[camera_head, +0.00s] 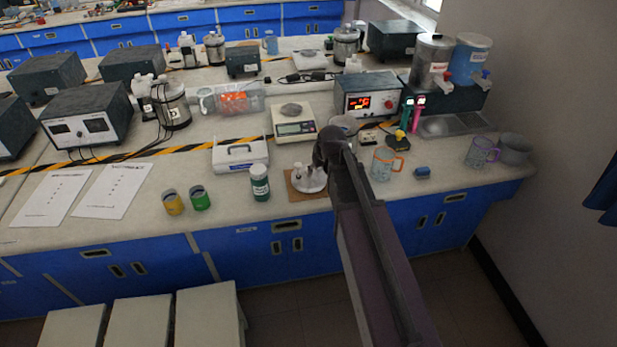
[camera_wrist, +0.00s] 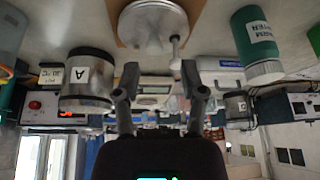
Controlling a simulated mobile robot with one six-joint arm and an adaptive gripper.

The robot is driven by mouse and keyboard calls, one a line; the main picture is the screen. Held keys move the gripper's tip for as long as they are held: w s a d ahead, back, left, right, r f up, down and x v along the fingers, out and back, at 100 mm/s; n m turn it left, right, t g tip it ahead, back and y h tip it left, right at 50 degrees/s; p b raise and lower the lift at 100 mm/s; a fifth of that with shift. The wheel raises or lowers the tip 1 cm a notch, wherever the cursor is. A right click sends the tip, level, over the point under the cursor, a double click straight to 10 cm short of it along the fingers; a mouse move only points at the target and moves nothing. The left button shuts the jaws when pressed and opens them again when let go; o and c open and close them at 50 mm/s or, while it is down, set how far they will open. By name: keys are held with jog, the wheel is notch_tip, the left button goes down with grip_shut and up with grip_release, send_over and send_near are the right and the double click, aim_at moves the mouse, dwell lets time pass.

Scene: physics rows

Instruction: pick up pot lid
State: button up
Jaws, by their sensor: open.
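The pot lid appears to be the round silver disc (camera_head: 314,186) with small upright parts, lying on a brown board (camera_head: 296,194) near the front edge of the bench. In the wrist view, which looks upside down, the silver disc (camera_wrist: 153,28) and board (camera_wrist: 118,30) are at the top centre. My gripper (camera_head: 328,152) is just above and behind the disc in the head view, partly covering its right side. In the wrist view my gripper (camera_wrist: 160,85) has its two fingers spread, with nothing between them. The gripper and disc look apart.
A green-labelled bottle (camera_head: 260,183) stands left of the board. A glass mug with an orange handle (camera_head: 385,163) stands right of it. A scale (camera_head: 294,128) and a white box (camera_head: 240,155) stand behind.

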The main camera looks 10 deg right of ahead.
jog(key=shift+t, duration=0.6)
jog(key=w, duration=0.1)
jog(key=w+r, duration=0.1)
jog(key=w, duration=0.2)
jog(key=shift+d+r, duration=0.15)
jog(key=shift+d, duration=0.1)
jog(key=b, duration=0.7)
send_over(311, 180)
notch_tip(311, 180, down, 8)
jog(key=shift+s+r, duration=0.1)
jog(key=shift+r, duration=0.1)
jog(key=shift+b+x, duration=2.4)
jog(key=shift+x, duration=0.2)
jog(key=shift+c, duration=0.2)
grip_shut()
